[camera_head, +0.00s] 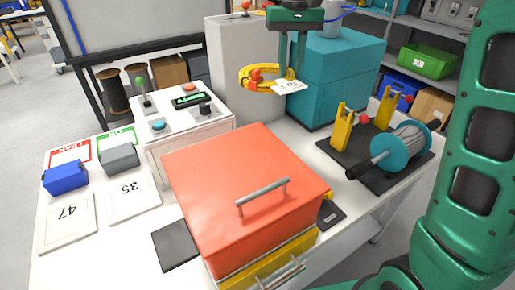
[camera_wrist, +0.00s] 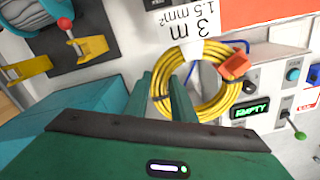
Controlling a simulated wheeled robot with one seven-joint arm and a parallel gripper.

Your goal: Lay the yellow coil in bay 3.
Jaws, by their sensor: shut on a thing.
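The yellow coil (camera_head: 262,91) is a ring of cable with an orange piece and a white tag. In the wrist view the coil (camera_wrist: 222,112) shows its tag, reading 3 m and 1.5 mm². My gripper (camera_head: 290,82) points down and is shut on the coil's right side in the head view, holding it above the bench's back part. In the wrist view my gripper (camera_wrist: 165,78) has its fingers at the coil's near left edge. I cannot make out any bay marked 3.
A red box (camera_head: 235,185) with a grey handle stands mid-bench, above a yellow drawer front (camera_head: 270,265). A control box (camera_head: 185,115) is behind left; its display reads EMPTY in the wrist view. A teal box (camera_head: 330,80) and a reel stand (camera_head: 375,155) are right.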

